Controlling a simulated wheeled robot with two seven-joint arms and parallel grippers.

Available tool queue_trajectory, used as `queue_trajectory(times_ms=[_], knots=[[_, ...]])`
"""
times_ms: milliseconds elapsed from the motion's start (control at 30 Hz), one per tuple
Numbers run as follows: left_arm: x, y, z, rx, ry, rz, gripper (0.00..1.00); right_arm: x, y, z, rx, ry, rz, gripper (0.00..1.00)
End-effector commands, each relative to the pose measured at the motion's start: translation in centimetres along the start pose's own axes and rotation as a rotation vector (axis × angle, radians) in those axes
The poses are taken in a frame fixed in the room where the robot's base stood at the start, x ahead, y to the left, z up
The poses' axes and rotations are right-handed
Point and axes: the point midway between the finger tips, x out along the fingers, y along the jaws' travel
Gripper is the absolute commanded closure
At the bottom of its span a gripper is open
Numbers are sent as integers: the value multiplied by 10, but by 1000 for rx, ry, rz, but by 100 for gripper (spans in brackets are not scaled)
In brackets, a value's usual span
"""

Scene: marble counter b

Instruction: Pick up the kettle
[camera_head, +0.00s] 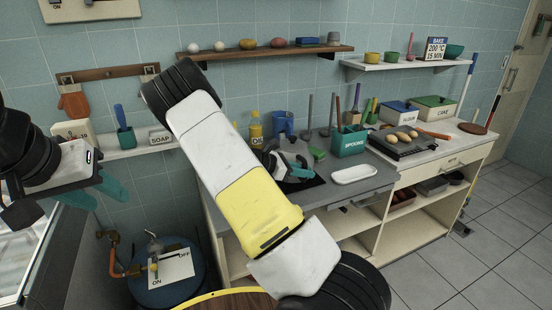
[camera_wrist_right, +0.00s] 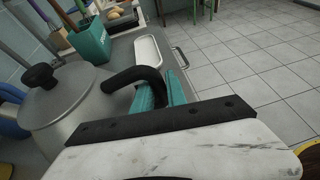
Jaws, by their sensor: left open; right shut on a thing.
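The kettle (camera_wrist_right: 60,105) is a grey metal pot with a black lid knob and a curved black handle, at the left of the right wrist view. In the head view it is mostly hidden behind my right arm and gripper. My right gripper (camera_wrist_right: 160,96) has its teal fingers shut on the handle (camera_wrist_right: 133,78), at the kettle's side. I cannot tell whether the kettle touches the surface under it. My left gripper (camera_head: 97,188) is open and empty at the left of the head view, well away from the kettle.
A white tray (camera_head: 354,174) and a teal spoons holder (camera_head: 348,143) stand right of the kettle on the grey counter. A blue mug (camera_head: 283,124) and yellow bottle (camera_head: 256,129) stand behind. A blue gas cylinder (camera_head: 165,288) is below left.

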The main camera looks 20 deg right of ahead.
Motion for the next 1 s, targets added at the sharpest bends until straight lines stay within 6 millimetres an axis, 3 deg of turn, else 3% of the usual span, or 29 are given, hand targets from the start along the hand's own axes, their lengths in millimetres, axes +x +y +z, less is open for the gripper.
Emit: queue_trajectory(times_ms=[1000], knots=[[0,0,0,0,0,0,57,-2,1,7,6,-2,1,100]])
